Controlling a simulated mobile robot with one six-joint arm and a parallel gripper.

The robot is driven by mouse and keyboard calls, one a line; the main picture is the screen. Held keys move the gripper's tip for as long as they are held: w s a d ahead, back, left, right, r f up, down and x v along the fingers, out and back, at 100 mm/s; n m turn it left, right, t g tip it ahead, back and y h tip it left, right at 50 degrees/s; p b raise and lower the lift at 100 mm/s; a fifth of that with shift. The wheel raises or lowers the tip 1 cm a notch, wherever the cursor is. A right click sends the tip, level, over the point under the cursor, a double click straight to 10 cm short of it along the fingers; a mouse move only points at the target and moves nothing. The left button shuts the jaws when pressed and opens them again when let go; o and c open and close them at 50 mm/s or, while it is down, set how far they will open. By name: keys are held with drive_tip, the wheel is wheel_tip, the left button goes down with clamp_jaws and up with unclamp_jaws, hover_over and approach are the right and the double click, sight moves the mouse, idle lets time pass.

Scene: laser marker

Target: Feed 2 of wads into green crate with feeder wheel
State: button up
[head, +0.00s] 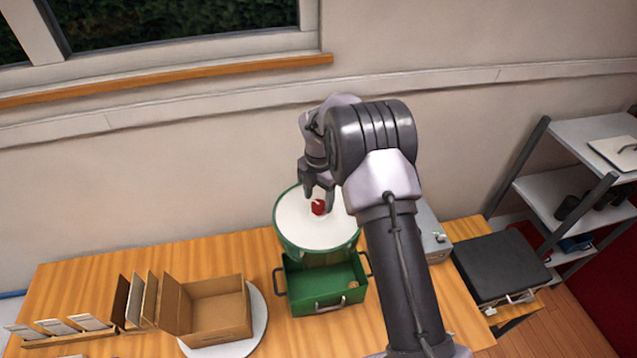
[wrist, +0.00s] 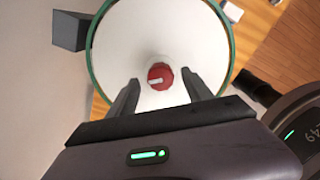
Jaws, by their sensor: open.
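The feeder wheel (head: 300,228) is a white disc with a green rim, standing behind the green crate on the table. It also shows in the wrist view (wrist: 125,45). A red knob (head: 318,207) with a white mark sits at the middle of the disc. My gripper (head: 319,190) is open above the wheel. In the wrist view my gripper (wrist: 160,88) has one finger on each side of the red knob (wrist: 160,76), apart from it. The green crate (head: 323,294) stands in front of the wheel; a small tan piece (head: 352,285) lies in it.
An open cardboard box (head: 222,310) on a round white plate (head: 257,332) stands left of the crate, beside upright cards. A grey box (head: 432,238) and a black-topped case (head: 498,267) are at the right. A shelf (head: 565,190) stands far right.

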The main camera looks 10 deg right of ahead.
wheel_tip(320, 180, up, 16)
idle(0.4)
